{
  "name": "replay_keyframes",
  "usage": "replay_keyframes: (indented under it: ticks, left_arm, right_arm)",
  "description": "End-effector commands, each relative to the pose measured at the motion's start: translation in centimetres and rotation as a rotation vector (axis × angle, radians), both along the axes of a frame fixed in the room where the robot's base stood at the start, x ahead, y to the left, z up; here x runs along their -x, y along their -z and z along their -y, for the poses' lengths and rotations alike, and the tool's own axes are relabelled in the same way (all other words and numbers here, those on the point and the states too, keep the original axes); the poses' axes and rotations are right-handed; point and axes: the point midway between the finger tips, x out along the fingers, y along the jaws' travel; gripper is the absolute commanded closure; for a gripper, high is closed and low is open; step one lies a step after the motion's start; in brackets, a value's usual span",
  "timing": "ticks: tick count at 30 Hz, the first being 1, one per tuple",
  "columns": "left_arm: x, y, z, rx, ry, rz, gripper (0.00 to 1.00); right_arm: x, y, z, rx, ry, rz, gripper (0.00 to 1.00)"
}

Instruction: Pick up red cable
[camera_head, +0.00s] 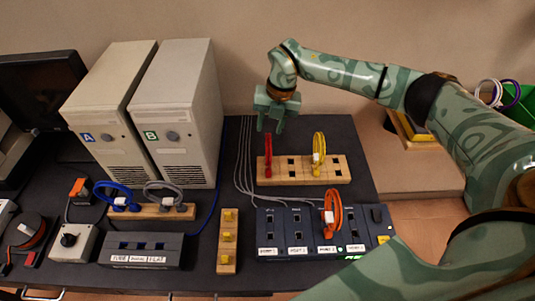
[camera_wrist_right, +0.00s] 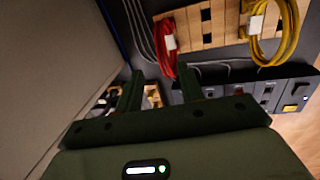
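The red cable (camera_head: 268,155) is a narrow coil standing at the left end of a wooden block with dark slots (camera_head: 302,178). In the right wrist view the red cable (camera_wrist_right: 167,45) shows just beyond the fingertips, with a white tag. My right gripper (camera_head: 270,127) points down just above the red cable in the head view. In the right wrist view its two fingers (camera_wrist_right: 160,74) are apart with nothing held between them. Whether a finger touches the cable is hard to tell. My left gripper is not in view.
A yellow cable (camera_head: 319,150) stands on the same block. An orange cable (camera_head: 333,213) stands on the dark port panel (camera_head: 272,242) in front. Two computer towers (camera_head: 181,130) rise to the left. Blue (camera_head: 115,196) and grey cables (camera_head: 163,195) sit on another wooden block.

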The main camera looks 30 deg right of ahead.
Motion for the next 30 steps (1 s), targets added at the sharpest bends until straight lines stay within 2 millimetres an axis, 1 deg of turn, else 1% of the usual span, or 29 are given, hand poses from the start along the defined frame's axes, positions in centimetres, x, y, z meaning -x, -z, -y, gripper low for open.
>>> replay_keyframes:
  ticks: [1, 5, 12, 14, 16, 22, 23, 24, 26, 27, 30]
  left_arm:
    - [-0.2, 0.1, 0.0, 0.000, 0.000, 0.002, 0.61]
    - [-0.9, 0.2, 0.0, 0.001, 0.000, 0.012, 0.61]
    - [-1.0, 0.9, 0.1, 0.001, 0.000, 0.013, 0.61]
    - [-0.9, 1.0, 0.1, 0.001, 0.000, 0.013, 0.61]
    - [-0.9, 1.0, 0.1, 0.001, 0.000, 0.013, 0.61]
    - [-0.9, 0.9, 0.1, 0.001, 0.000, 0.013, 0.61]
    - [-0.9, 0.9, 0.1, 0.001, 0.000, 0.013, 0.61]
    - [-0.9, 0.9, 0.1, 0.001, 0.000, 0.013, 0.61]
    - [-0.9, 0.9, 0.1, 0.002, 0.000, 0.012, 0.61]
    - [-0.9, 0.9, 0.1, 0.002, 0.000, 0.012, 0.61]
    - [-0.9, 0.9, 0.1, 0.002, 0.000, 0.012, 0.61]
  right_arm:
    - [0.0, 0.6, -0.1, 0.000, 0.000, -0.001, 0.61]
    - [-0.1, 1.4, -0.2, -0.001, 0.001, -0.001, 0.61]
    - [-0.5, 5.3, -0.3, -0.001, -0.001, -0.003, 0.61]
    - [-0.6, 5.9, -0.4, -0.002, 0.000, -0.001, 0.61]
    - [-0.6, 6.3, -0.4, -0.001, 0.000, 0.000, 0.61]
    - [-0.6, 6.2, -0.4, -0.001, -0.001, 0.001, 0.61]
    - [-0.6, 6.2, -0.4, -0.001, -0.001, 0.001, 0.67]
    - [-0.6, 6.2, -0.4, -0.001, -0.001, 0.001, 0.78]
    - [-0.6, 6.2, -0.4, -0.001, 0.000, 0.000, 0.95]
    - [-0.6, 6.2, -0.4, -0.001, 0.000, 0.000, 1.00]
    - [-0.6, 6.2, -0.4, -0.001, 0.000, 0.000, 1.00]
